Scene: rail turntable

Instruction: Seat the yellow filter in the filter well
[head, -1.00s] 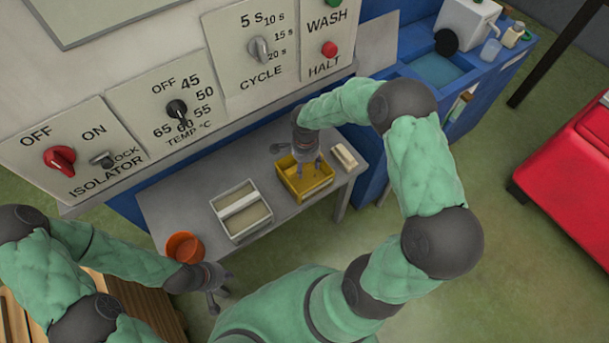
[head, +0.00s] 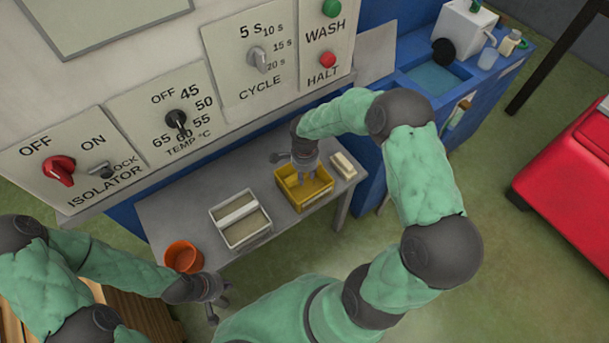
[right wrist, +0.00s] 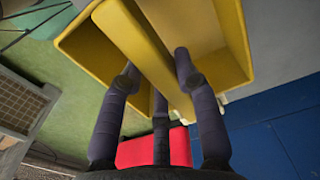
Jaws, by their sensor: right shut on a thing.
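The yellow filter (head: 319,198) looks like an open two-part box with a bar across its middle. It rests on the grey bench (head: 170,210), towards its right end. My right gripper (head: 304,174) reaches down into it from above and is shut on its middle bar. In the right wrist view the fingers (right wrist: 158,75) stand either side of the yellow bar (right wrist: 140,45). My left gripper (head: 219,302) is open and empty, low in front of the bench near the orange bowl. I cannot tell which thing is the filter well.
A pale two-part tray (head: 262,232) with a middle bar stands left of the filter. An orange bowl (head: 184,256) is at the bench's left end. A cream block (head: 343,164) lies close right of the filter. The panel wall (head: 210,75) rises behind.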

